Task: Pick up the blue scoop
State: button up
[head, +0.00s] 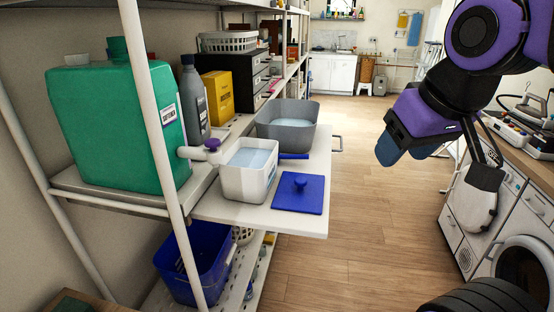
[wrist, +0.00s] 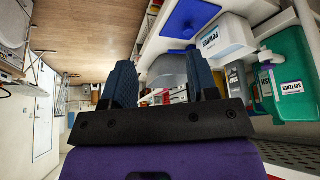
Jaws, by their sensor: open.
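My gripper (head: 404,152) hangs in the air to the right of the board, well apart from the scoop. In the wrist view, its two fingers (wrist: 161,88) stand wide apart with nothing held between them.
A grey basin (head: 287,131) stands behind the tub on the pull-out board (head: 255,212). A green jug (head: 120,130) with a spout stands to the left, behind a white shelf post (head: 150,140). The floor (head: 350,230) right of the board is clear. A washing machine (head: 522,260) stands at right.

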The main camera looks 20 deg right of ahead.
jog(key=c, duration=0.4)
jog(key=shift+w, duration=0.3)
jog(key=shift+c, duration=0.5)
jog(key=m+g+y, duration=0.1)
jog(key=m+y, duration=0.2)
jog(key=m, duration=2.1)
send_over(305, 156)
jog(key=s+d, duration=0.2)
jog(key=s, duration=0.1)
notch_tip(305, 156, down, 9)
jog(key=shift+d+x, duration=0.2)
jog(key=shift+x, duration=2.4)
jog(key=shift+d+x, duration=0.2)
jog(key=shift+x, duration=2.45)
